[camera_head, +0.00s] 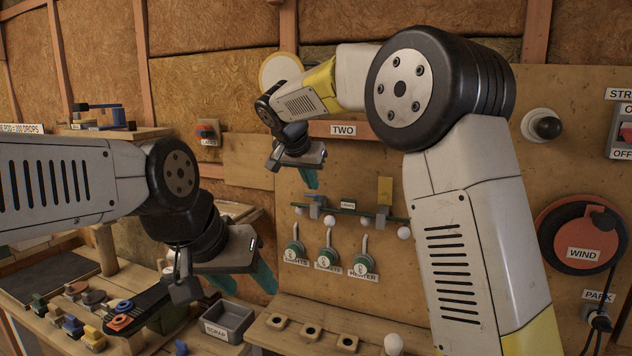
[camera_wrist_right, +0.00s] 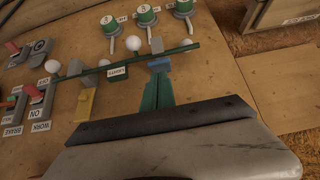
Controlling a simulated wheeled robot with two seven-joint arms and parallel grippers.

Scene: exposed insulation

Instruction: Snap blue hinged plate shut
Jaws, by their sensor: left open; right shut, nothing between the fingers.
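The blue hinged plate (camera_head: 316,199) is small and sits at the left part of a green rail on the upright wooden panel. It also shows in the right wrist view (camera_wrist_right: 159,64), beside a grey block. My right gripper (camera_head: 311,181) is shut and empty, its green fingertips (camera_wrist_right: 157,92) pointing at the blue plate and very close to it. I cannot tell whether they touch. The plate's exact angle is unclear. My left gripper (camera_head: 266,278) is open and apart from the panel, low over the bench side; its fingers are partly hidden.
A yellow plate (camera_head: 385,190) stands up on the same rail, with white balls around it. Green round knobs (camera_head: 328,259) hang below the rail. A grey bin (camera_head: 228,320) and several coloured blocks lie on the bench below my left arm. An orange WIND disc (camera_head: 577,236) is at right.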

